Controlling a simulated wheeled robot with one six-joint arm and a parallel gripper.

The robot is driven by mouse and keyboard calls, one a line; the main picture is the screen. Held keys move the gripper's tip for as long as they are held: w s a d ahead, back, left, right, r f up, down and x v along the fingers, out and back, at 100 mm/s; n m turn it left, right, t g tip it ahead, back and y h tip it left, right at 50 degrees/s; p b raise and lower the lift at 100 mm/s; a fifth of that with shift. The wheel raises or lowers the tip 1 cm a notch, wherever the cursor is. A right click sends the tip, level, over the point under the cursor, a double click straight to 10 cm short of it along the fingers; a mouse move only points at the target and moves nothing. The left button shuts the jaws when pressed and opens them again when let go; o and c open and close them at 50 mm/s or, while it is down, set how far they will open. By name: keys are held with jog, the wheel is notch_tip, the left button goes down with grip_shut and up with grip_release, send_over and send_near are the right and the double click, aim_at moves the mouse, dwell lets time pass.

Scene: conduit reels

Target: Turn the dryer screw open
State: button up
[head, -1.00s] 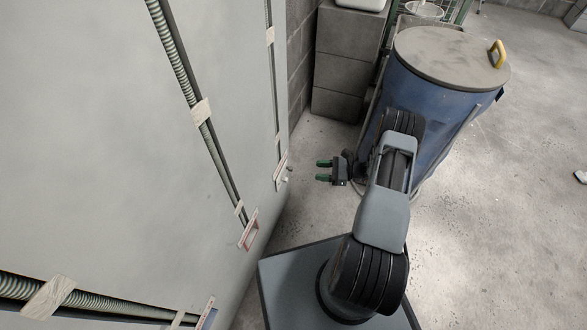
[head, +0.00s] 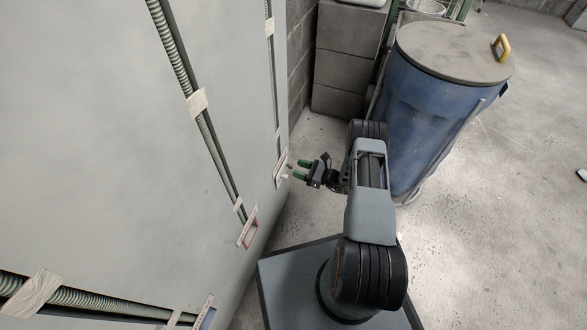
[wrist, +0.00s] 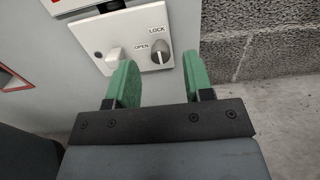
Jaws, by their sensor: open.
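A white plate (wrist: 124,36) on the wall-like cabinet carries a round grey knob (wrist: 161,54) beside the words LOCK and OPEN; LOCK is above it and OPEN to its left. I take this knob for the dryer screw; which word it points to is too small to tell surely. A pale tab (wrist: 115,57) sticks out left of it. In the head view the plate (head: 280,171) is at the cabinet's right edge. My gripper (head: 302,169) faces it from the right, open and empty. In the wrist view its green fingers (wrist: 159,66) flank the knob, apart from it.
The large grey cabinet face (head: 90,130) with ribbed conduits (head: 172,50) fills the left. A blue barrel (head: 425,110) with a lid stands close behind my arm. Grey blocks (head: 345,60) are at the back. Open floor lies to the right.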

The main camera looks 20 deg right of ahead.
aim_at(290, 166)
jog(key=shift+x, duration=1.5)
jog(key=shift+b, duration=0.3)
grip_shut()
